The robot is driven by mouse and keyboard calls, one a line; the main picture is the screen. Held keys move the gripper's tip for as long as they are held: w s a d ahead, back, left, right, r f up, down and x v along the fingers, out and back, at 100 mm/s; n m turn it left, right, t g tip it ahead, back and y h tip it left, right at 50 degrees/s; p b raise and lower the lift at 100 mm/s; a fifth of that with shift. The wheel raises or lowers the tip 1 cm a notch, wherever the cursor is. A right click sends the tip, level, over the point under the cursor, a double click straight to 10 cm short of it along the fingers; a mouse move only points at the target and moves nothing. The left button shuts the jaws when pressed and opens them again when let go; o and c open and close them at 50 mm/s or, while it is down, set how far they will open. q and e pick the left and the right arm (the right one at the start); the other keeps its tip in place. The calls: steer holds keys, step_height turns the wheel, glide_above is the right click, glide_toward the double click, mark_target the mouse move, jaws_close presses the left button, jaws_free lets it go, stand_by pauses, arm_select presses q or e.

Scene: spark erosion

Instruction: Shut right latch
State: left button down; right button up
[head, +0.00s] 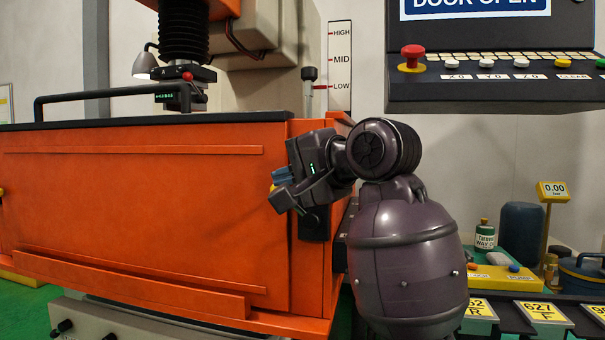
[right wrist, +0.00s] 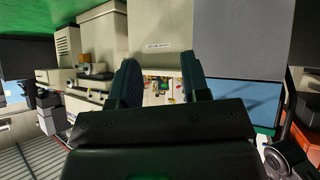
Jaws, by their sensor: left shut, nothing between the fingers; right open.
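The orange tank front (head: 130,200) fills the left half of the head view. A dark latch plate (head: 313,222) sits at its right end, mostly covered by my left gripper (head: 277,187). My left gripper is shut, with its tips against or just in front of the orange panel beside the plate. A small yellow piece shows at the tips; whether it is the latch handle and whether they touch it, I cannot tell. My right gripper (right wrist: 161,75) is open and empty in the right wrist view, facing away from the tank.
A control panel (head: 490,77) with a red button and a screen reading "DOOR OPEN" hangs upper right. A black handle bar (head: 110,94) runs along the tank's top. A bottle (head: 484,236) and labelled trays (head: 545,313) stand lower right. Pale cabinets (right wrist: 100,40) show in the wrist view.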

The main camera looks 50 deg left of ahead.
mark_target(261, 201)
arm_select(q)
steer(key=a+f+h, duration=0.1)
steer(key=s+a+f+h+b, duration=0.1)
steer(key=shift+s+a+f+n+t, duration=0.25)
steer(key=shift+s+f+n+t, duration=0.05)
steer(key=shift+n+t, duration=0.1)
steer(key=shift+s+a+f, duration=0.25)
steer(key=shift+f, duration=0.2)
steer(key=shift+s+a+f+n+h, duration=0.1)
steer(key=shift+a+f+n+h, duration=0.2)
steer(key=shift+h, duration=0.5)
arm_select(e)
steer(key=shift+w+a+r, duration=0.15)
steer(key=shift+w+a, duration=0.1)
steer(key=shift+w, duration=0.2)
arm_select(q)
steer(key=shift+d+f+t, duration=0.1)
steer(key=shift+t, duration=0.2)
steer(key=s+d+r+p, duration=0.1)
steer(key=s+r, duration=0.1)
steer(key=r, duration=0.4)
steer(key=s+d+r+p, duration=0.2)
steer(key=s+r, duration=0.1)
steer(key=r, duration=0.3)
steer(key=shift+s+r, duration=0.25)
steer(key=shift+s, duration=0.1)
arm_select(e)
steer(key=shift+s+d+m, duration=0.4)
steer(key=shift+s+d, duration=0.05)
steer(key=shift+d, duration=0.05)
